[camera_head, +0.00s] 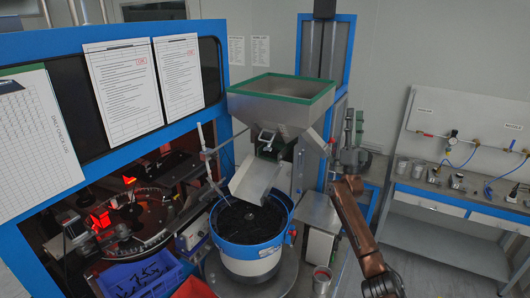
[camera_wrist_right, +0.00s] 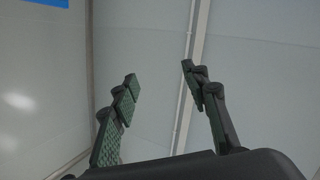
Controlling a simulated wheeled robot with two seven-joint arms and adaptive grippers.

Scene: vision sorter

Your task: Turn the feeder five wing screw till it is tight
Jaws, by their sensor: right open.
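The feeder shows in the head view as a steel hopper (camera_head: 285,113) with a green rim above a round bowl (camera_head: 248,252) of dark parts, blue at its rim. I cannot make out a wing screw for certain. A small red part (camera_head: 332,141) shows at the hopper's right side, too small to identify. My right gripper (camera_head: 354,122) points upward just right of the hopper, apart from it. In the right wrist view its two fingers (camera_wrist_right: 160,73) are spread with nothing between them. My left gripper is not in view.
A blue-framed machine (camera_head: 165,45) with posted sheets fills the left. A blue crate (camera_head: 145,275) of dark parts stands below it. A blue-framed post (camera_head: 344,50) rises behind my right gripper. A workbench (camera_head: 440,222) with air fittings stands at the right, with open floor before it.

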